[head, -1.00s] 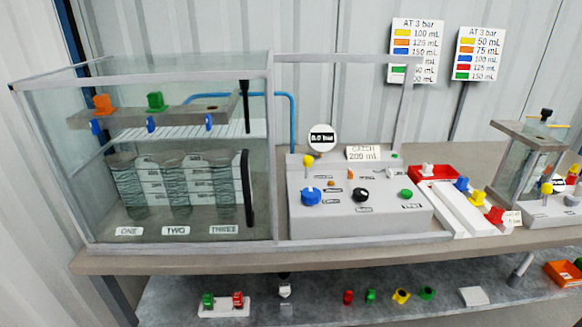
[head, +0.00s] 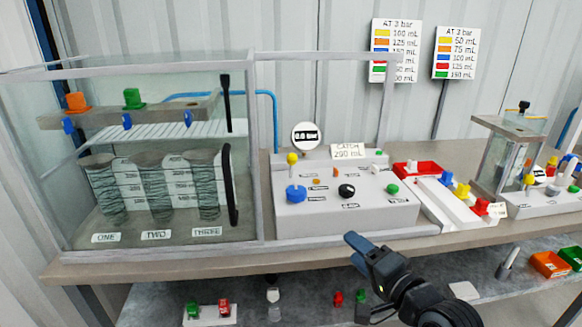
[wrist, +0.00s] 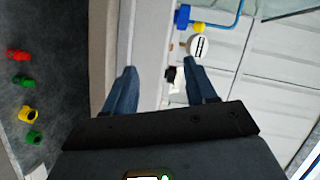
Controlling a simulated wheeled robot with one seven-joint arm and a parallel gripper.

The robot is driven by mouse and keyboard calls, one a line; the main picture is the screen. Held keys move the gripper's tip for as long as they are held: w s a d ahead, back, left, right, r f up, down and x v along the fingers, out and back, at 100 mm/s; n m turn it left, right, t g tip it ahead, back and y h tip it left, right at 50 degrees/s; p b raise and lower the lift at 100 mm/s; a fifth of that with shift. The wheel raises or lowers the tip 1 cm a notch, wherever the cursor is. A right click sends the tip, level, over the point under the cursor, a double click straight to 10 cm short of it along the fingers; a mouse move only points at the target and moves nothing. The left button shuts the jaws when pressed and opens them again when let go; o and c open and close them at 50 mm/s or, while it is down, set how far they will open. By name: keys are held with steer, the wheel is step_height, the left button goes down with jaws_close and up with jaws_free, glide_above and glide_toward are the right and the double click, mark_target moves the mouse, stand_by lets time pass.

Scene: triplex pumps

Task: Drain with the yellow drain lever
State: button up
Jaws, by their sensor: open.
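A yellow ball-topped lever (head: 292,158) stands upright at the left back of the grey control box (head: 345,218). It also shows in the wrist view as a yellow ball (wrist: 199,28), beyond and to the right of the fingertips. My gripper (head: 357,249) is in front of the bench's front edge, right of and nearer than the lever, apart from it. The wrist view shows its two blue fingers (wrist: 162,85) spread with nothing between them. A round gauge (head: 305,136) behind the lever appears to read 0.0 bar. A "CATCH" sign (head: 346,152) stands beside it.
A blue knob (head: 295,194), black knob (head: 346,190) and green button (head: 392,189) share the box. A glass tank (head: 130,150) with three labelled columns stands left. A second, smaller station (head: 545,200) with another yellow ball is right. The lower shelf holds small coloured parts.

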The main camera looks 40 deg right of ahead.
mark_target(291, 161)
steer(key=w+d+r+m+b, duration=0.1)
steer(key=w+d+r+m, duration=0.1)
steer(key=w+m, duration=0.2)
steer(key=w+d+r+m+t+b, duration=0.1)
steer(key=w+d+r+m, duration=0.1)
steer(key=w+m, duration=0.3)
steer(key=w+d+r+m+b, duration=0.1)
steer(key=w+d+m, duration=0.3)
steer(key=w, duration=0.4)
steer(key=shift+d+r+m, duration=0.2)
steer(key=shift+r+m, duration=0.3)
steer(key=shift+r, duration=0.2)
steer(key=w+m, duration=0.1)
steer(key=w+m+y+b, duration=0.1)
steer(key=w, duration=0.1)
steer(key=w+m+t+b, duration=0.1)
steer(key=shift+w+a+m, duration=0.25)
steer(key=shift+m, duration=0.05)
steer(key=shift+w+a+m+y, duration=0.2)
steer(key=shift+w+m+y, duration=0.1)
steer(key=shift+w+m, duration=0.3)
steer(key=shift+w, duration=0.3)
steer(key=w, duration=0.4)
steer(key=w+d, duration=0.1)
steer(key=w, duration=0.2)
steer(key=shift+w+b, duration=0.1)
steer(key=shift+b, duration=0.2)
steer(key=shift+c, duration=0.3)
jaws_close()
